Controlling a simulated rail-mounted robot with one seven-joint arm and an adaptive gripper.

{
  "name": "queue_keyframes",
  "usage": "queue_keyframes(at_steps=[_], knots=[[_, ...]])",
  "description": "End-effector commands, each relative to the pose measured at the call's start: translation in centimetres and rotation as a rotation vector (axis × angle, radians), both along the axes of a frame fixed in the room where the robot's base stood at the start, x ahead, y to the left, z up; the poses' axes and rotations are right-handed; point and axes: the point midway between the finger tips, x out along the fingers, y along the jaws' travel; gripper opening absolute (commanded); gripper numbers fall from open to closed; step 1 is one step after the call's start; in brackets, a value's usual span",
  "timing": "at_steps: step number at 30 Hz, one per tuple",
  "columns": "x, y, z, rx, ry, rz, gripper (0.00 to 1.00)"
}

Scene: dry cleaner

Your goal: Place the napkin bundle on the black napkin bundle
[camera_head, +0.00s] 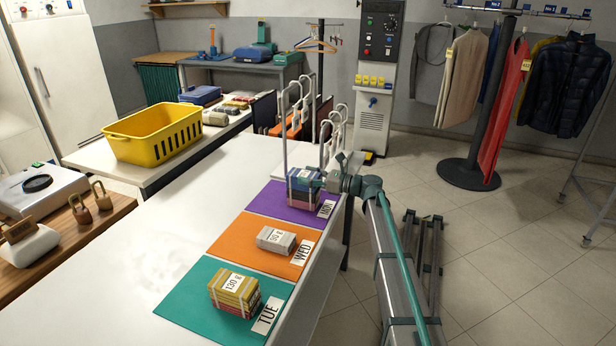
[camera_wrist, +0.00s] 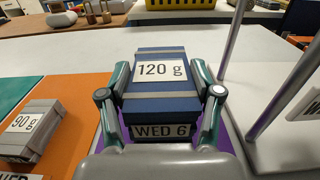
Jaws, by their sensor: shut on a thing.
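A blue napkin bundle (camera_wrist: 160,85) with grey bands, a "120 g" label and a "WED 6" tag is between my gripper's fingers (camera_wrist: 160,105) in the wrist view. My gripper (camera_head: 318,180) is shut on it from the sides. In the head view the blue bundle (camera_head: 304,177) is above darker and reddish layers (camera_head: 302,200) at the purple mat (camera_head: 268,200). I cannot tell whether it touches them, or which layer is the black bundle. A grey bundle (camera_head: 276,240) lies on the orange mat. A yellow bundle (camera_head: 235,288) with red beneath lies on the teal mat.
The orange mat (camera_head: 232,240) and teal mat (camera_head: 182,302) lie along the white table's right edge. White metal rails (camera_head: 284,130) stand close behind the purple mat. A yellow basket (camera_head: 152,135) is at the back left. The table's left part (camera_head: 130,255) is clear.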

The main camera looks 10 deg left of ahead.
Motion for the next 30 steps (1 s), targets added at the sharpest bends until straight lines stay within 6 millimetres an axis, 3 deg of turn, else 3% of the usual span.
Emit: queue_keyframes(at_steps=[7,8,12,24,30], knots=[[0.0,0.0,-0.3,0.000,0.000,0.000,0.26],[0.0,0.0,-0.3,0.000,0.000,0.000,0.67],[0.0,0.0,-0.3,0.000,0.000,0.000,0.89],[0.0,0.0,0.0,0.000,0.000,0.000,0.89],[-0.7,-2.3,-0.1,-0.001,0.000,-0.003,0.89]])
